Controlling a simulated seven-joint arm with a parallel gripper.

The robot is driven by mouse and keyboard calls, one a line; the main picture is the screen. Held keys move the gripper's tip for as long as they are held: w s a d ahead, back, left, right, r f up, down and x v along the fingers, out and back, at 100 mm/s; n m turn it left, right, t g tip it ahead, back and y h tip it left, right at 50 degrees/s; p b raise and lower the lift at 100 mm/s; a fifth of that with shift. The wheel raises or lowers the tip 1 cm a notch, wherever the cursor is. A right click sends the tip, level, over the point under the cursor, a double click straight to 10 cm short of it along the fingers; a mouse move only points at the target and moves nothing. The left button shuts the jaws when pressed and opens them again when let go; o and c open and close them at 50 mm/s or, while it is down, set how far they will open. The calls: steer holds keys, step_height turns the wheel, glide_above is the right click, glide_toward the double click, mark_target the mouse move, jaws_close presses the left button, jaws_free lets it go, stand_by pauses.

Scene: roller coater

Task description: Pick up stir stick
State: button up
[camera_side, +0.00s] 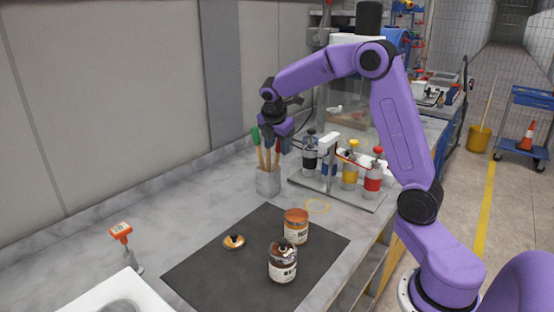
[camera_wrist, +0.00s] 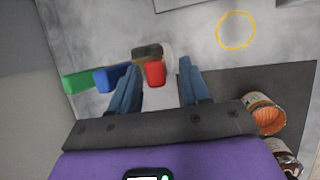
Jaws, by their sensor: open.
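Several stir sticks with coloured handles stand in a grey metal cup (camera_side: 268,182) on the bench. In the side view a green handle (camera_side: 256,137) leans left. In the wrist view I see a red handle (camera_wrist: 155,73), a blue handle (camera_wrist: 112,78), a green handle (camera_wrist: 82,81) and a dark brown handle (camera_wrist: 147,52). My gripper (camera_side: 284,143) is above the cup, pointing down. In the wrist view my gripper (camera_wrist: 160,78) is open, and the red handle appears between its fingers, nearer the left one. Whether they touch is unclear.
A dark mat (camera_side: 205,272) holds an open orange-brown jar (camera_side: 296,228), a second jar (camera_side: 283,268) and a small lid-like piece (camera_side: 234,241). A rack of coloured bottles (camera_side: 350,172) stands close right of the cup. The bench left of the cup is clear.

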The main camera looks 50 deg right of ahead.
mark_target(279, 152)
steer(key=x, duration=0.3)
steer(key=shift+d+f, duration=0.1)
jaws_close()
